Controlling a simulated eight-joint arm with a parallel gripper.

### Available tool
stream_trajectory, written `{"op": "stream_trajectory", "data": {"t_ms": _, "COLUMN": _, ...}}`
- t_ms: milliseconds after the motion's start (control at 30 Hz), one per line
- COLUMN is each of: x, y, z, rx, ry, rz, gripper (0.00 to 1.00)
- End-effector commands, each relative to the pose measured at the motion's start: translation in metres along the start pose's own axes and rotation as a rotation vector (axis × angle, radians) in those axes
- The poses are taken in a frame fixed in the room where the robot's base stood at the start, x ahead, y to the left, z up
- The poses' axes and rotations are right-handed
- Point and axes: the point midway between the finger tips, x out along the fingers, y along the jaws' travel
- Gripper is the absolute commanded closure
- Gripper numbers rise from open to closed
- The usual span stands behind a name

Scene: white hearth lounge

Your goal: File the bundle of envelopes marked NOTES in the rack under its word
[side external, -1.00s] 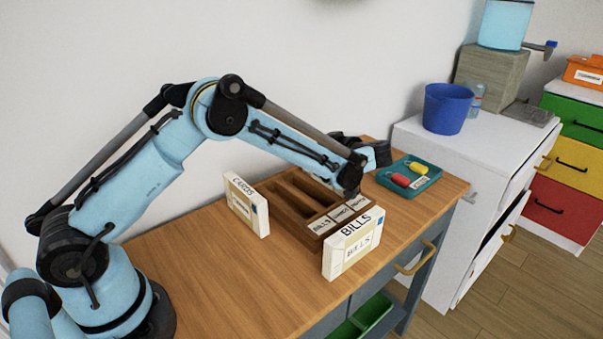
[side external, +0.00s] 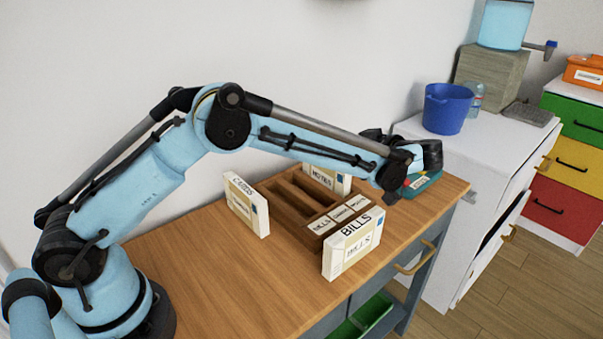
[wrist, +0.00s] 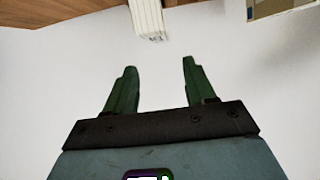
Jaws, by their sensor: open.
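The NOTES bundle (side external: 328,178), white with a pale label, stands upright behind the far right end of the brown wooden rack (side external: 284,212); its lower part is hidden by the rack. The rack's slots look empty, and its front cards read BILLS, an unclear middle word and NOTES at the right (side external: 358,200). My gripper (wrist: 157,72) is open and empty in the wrist view. A white layered bundle edge (wrist: 147,18) shows beyond its fingertips, apart from them. In the side view my wrist is right of the NOTES bundle, with the fingertips unclear.
The CARDS bundle (side external: 246,207) stands left of the rack, and the BILLS bundle (side external: 353,244) stands at its front right. A teal tray (side external: 425,184) is partly hidden behind my wrist. A blue bucket (side external: 447,108) stands on the white cabinet. The table's left front is clear.

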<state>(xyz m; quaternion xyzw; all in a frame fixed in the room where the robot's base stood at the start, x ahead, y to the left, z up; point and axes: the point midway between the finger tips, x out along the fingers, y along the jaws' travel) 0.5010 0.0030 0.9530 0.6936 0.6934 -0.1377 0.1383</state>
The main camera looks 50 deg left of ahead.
Motion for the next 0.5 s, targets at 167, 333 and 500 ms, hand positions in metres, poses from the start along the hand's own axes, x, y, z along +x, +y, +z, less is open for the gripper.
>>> {"op": "stream_trajectory", "data": {"t_ms": 167, "x": -0.014, "y": 0.0, "z": -0.001, "rx": 0.005, "ry": -0.003, "rz": 0.001, "gripper": 0.45}}
{"op": "stream_trajectory", "data": {"t_ms": 333, "x": -0.011, "y": -0.005, "z": -0.015, "rx": 0.102, "ry": -0.066, "rz": 0.025, "gripper": 0.45}}
{"op": "stream_trajectory", "data": {"t_ms": 500, "x": -0.001, "y": -0.02, "z": -0.038, "rx": 0.318, "ry": -0.206, "rz": 0.11, "gripper": 0.45}}
